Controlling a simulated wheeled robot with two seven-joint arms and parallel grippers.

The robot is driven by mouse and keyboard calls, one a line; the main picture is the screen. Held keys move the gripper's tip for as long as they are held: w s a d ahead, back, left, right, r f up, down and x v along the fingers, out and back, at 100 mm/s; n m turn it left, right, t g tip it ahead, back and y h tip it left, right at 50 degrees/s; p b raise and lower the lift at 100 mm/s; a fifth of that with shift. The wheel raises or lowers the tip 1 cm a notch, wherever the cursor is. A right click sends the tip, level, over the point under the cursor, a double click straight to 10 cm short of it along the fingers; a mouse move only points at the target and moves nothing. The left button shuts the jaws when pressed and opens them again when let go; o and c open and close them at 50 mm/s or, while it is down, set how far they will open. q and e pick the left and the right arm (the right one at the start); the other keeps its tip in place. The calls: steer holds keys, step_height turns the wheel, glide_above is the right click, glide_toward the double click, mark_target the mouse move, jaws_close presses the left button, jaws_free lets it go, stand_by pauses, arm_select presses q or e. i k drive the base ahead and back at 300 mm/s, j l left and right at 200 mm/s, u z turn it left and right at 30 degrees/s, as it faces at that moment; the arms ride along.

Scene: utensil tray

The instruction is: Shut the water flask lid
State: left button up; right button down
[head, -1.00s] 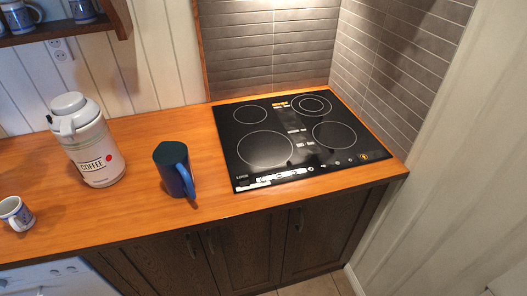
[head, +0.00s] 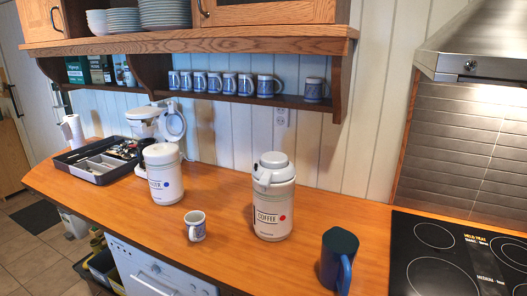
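The water flask (head: 163,180) is white with a blue dot and a partly hidden label. It stands upright on the wooden counter, left of the coffee flask. A round white piece with a grey inner face (head: 173,123) stands up just behind and above its top. It looks like the flask's raised lid, but white shapes behind make its joint unclear. Neither of my grippers is in view.
The coffee flask (head: 273,205), with a red dot, stands to the right. A small patterned mug (head: 195,226) stands in front, between the flasks. A dark blue pitcher (head: 339,262) is by the cooktop (head: 455,255). A dark utensil tray (head: 68,164) lies at left. A mug shelf (head: 235,97) hangs above.

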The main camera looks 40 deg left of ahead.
mark_target(172, 105)
steer(key=u, duration=2)
